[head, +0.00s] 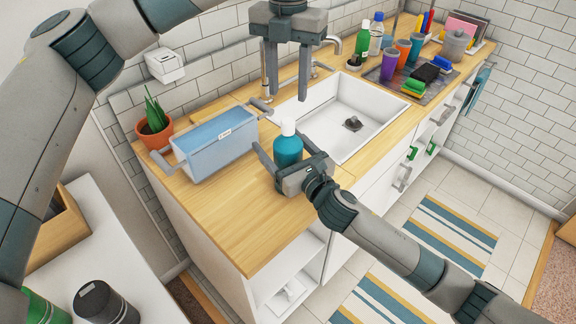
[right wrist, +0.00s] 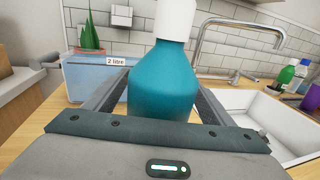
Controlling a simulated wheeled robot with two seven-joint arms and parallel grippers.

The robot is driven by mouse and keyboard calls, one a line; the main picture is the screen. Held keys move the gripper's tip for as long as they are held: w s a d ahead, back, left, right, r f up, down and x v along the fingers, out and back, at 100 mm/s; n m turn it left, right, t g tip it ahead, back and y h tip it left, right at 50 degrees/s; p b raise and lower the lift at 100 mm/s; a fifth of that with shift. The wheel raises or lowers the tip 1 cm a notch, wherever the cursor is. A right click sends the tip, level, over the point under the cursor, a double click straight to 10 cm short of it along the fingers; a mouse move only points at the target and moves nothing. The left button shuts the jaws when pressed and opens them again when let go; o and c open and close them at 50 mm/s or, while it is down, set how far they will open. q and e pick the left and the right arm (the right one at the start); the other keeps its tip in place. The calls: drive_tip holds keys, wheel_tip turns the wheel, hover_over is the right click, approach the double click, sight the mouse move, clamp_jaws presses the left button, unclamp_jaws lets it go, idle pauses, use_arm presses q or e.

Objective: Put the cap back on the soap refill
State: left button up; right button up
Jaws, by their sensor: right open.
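The soap refill is a teal bottle (head: 288,152) standing upright on the wooden counter left of the sink; it also shows in the right wrist view (right wrist: 163,88). A white cap-like piece (head: 288,127) sits on its top; I cannot tell whether it is seated tight. It is cut off at the upper edge of the right wrist view (right wrist: 175,18). My right gripper (head: 280,141) is open, low, with its fingers on either side of the bottle. My left gripper (head: 288,98) is open and empty, pointing down above the white piece.
A blue bin (head: 213,150) labelled 2 litre stands left of the bottle, with a potted plant (head: 155,127) behind it. The white sink (head: 370,128) and tap (head: 334,45) are to the right. The counter front (head: 225,232) is clear.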

clamp_jaws()
idle(0.3)
use_arm(q)
drive_tip(key=shift+n, duration=0.4)
